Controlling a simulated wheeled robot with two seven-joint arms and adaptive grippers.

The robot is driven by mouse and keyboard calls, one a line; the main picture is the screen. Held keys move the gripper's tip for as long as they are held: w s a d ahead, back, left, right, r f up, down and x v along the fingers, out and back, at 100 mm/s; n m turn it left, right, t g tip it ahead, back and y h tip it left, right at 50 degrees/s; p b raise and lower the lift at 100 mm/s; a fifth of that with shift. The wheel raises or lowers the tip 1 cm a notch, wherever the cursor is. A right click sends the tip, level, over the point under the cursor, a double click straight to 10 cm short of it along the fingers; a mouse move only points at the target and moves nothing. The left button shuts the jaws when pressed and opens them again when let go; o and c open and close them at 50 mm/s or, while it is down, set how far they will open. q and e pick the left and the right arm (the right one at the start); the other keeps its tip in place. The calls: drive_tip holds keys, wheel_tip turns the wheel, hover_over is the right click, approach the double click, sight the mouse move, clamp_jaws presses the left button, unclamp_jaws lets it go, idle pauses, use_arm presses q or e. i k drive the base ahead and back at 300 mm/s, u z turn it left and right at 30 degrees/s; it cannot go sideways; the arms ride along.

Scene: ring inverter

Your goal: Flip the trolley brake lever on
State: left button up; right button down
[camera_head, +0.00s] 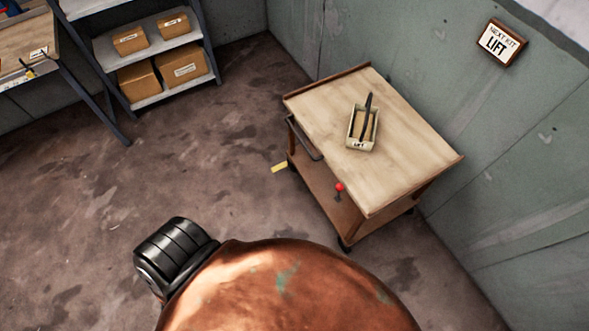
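The wooden trolley (415,148) stands right of centre, close to the grey-green wall. Its brake lever (339,187) shows as a red ball knob on a short dark stem, low at the trolley's near left side, below the top board. The lever stands roughly upright in the picture; I cannot tell whether this is its on or off position. A dark push handle (304,138) sits on the trolley's left end. Neither of my grippers is in view.
A small tray (351,130) labelled LIFT, holding a long dark item, sits on the trolley. A wall sign (502,43) reads NEXT KIT LIFT. A shelf rack (205,38) with boxes and a workbench (20,52) stand at upper left. Open floor (190,150) lies left of the trolley.

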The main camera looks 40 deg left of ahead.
sight(340, 187)
drive_tip(key=u, duration=0.95)
drive_tip(key=k, duration=1.35)
drive_tip(key=u, duration=0.7)
drive_tip(key=i, duration=1.5)
drive_tip(key=z, duration=0.75)
